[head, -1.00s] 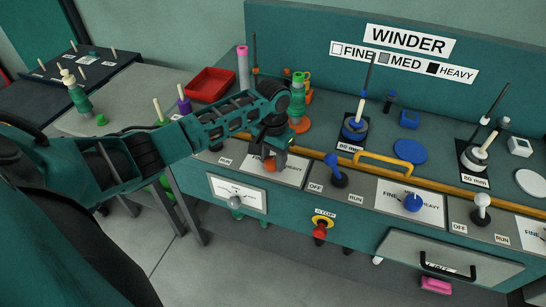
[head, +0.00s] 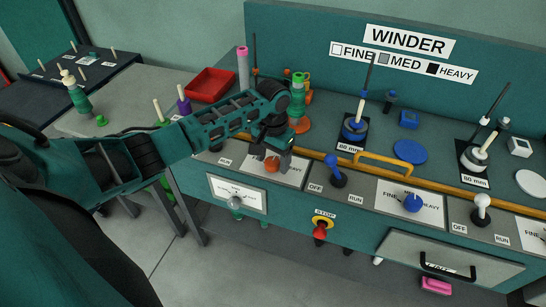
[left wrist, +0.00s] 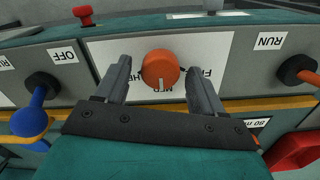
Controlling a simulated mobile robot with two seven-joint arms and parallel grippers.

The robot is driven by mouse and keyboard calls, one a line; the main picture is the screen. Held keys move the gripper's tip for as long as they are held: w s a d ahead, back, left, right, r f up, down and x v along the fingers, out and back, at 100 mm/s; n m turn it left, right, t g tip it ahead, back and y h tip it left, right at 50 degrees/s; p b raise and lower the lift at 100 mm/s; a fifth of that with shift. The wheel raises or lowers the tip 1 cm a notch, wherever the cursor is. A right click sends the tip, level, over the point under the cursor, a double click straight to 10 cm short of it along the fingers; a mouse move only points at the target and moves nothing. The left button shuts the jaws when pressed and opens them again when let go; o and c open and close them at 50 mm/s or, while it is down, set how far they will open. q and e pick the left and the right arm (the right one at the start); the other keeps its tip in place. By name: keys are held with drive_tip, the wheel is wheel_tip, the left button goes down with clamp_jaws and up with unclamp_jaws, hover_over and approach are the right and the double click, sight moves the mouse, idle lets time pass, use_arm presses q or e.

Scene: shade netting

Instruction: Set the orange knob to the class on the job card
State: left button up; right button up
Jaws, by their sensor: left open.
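The orange knob (head: 271,165) sits on a white dial plate at the left of the winder bench. In the left wrist view the orange knob (left wrist: 160,70) has a pale pointer mark aimed down, at the upside-down MED label (left wrist: 165,95). FINE is partly visible at its right, and the label at its left is partly covered by a finger. My left gripper (head: 272,156) is open over the knob. In the left wrist view its fingers (left wrist: 158,66) stand either side of the knob with gaps. I cannot make out a job card. My right gripper is not in view.
A blue-handled OFF/RUN lever (head: 335,170) stands right of the dial. A yellow handle (head: 384,160) and a spool with green thread (head: 298,100) are behind. A red tray (head: 211,84) is at the left. The WINDER sign (head: 408,40) shows white FINE, grey MED, black HEAVY.

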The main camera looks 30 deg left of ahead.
sight(273, 161)
use_arm(q)
wheel_tip(273, 161, up, 13)
idle(0.4)
idle(0.4)
drive_tip(key=s+d+f+m+t+h, duration=0.1)
drive_tip(key=s+d+f+m+t, duration=0.15)
drive_tip(key=s+d+f, duration=0.9)
drive_tip(key=s+a+r+t, duration=0.1)
drive_tip(key=s+a+r, duration=0.1)
drive_tip(key=s, duration=1.1)
drive_tip(key=w+d+f+t+h, duration=0.1)
drive_tip(key=w+d+f+t, duration=0.2)
drive_tip(key=w+f+t, duration=0.3)
drive_tip(key=shift+w+f+t, duration=0.4)
drive_tip(key=shift+f+t, duration=0.25)
drive_tip(key=shift+f, duration=0.75)
